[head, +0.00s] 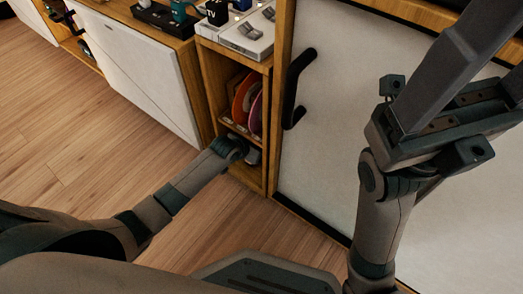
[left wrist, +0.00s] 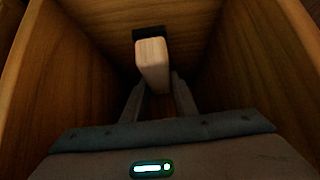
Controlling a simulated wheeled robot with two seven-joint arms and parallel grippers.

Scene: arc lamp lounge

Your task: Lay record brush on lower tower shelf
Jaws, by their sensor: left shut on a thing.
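The record brush (left wrist: 153,62), a pale wooden block with a dark far end, is between the fingers of my left gripper (left wrist: 156,92) in the left wrist view. The gripper is shut on it, inside a wooden compartment with walls on both sides. In the head view my left arm reaches into the lower shelf opening of the tower (head: 267,170), below the shelf with records; the brush and fingertips are hidden there. I cannot tell whether the brush touches the shelf floor. My right gripper (head: 482,75) is raised at the upper right, its fingers apart and empty.
Colored records (head: 246,100) stand in the compartment above. A white box (head: 247,38) and other items lie on the tower top. A white door with a dark handle (head: 297,88) is at the right, a white-fronted cabinet (head: 140,72) at the left. The wood floor (head: 75,150) is clear.

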